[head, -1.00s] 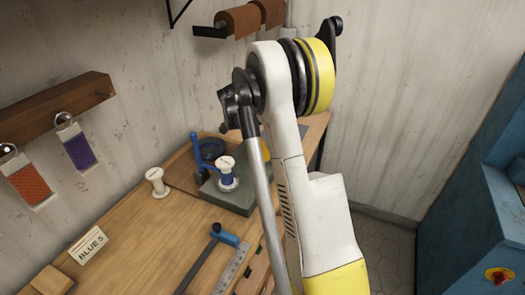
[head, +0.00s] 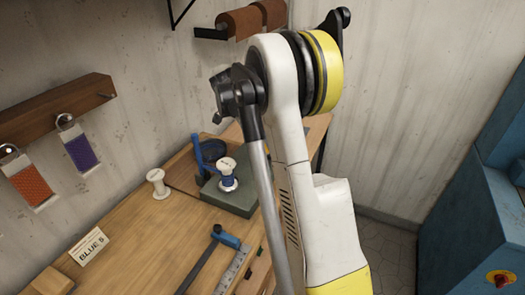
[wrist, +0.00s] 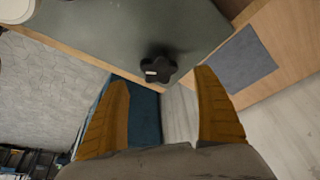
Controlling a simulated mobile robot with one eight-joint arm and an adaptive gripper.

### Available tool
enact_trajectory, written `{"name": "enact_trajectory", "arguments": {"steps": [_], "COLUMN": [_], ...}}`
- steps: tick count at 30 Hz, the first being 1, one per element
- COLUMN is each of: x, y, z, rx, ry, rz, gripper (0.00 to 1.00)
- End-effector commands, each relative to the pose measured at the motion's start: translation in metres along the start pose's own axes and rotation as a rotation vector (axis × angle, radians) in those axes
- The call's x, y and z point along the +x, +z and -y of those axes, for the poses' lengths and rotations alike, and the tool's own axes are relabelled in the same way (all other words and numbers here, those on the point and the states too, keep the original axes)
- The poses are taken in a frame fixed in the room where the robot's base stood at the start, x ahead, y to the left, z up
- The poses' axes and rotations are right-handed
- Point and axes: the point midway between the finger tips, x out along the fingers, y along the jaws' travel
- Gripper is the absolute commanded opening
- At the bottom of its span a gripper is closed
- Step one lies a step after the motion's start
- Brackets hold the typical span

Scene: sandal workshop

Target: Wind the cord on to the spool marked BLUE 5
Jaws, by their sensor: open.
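A card reading BLUE 5 (head: 90,246) stands at the bench's left front. A white, empty-looking spool (head: 158,184) stands upright behind it. Another white-flanged spool with a blue middle (head: 228,175) sits upright on a grey-green block (head: 232,204), beside a blue upright and a dark round part (head: 211,150). In the wrist view, a black lobed knob (wrist: 159,69) with a white mark shows at the block's edge. My gripper (wrist: 162,77) is open, its orange-brown fingers either side of the knob in the picture. Contact is not clear. The head view does not show my gripper.
A blue-headed clamp-like tool (head: 222,239) and a steel rule (head: 233,269) lie at the bench's front.

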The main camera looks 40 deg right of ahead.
Motion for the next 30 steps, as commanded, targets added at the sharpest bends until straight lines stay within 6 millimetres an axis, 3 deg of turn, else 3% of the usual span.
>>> {"name": "enact_trajectory", "arguments": {"steps": [6, 10, 30], "x": [-0.046, -0.062, -0.069], "y": [0.0, 0.0, -0.001], "z": [0.0, 0.0, 0.0], "rx": [-0.001, 0.0, -0.012], "ry": [0.0, 0.0, 0.001], "rz": [0.0, 0.0, 0.002], "gripper": [0.79, 0.79, 0.79]}}
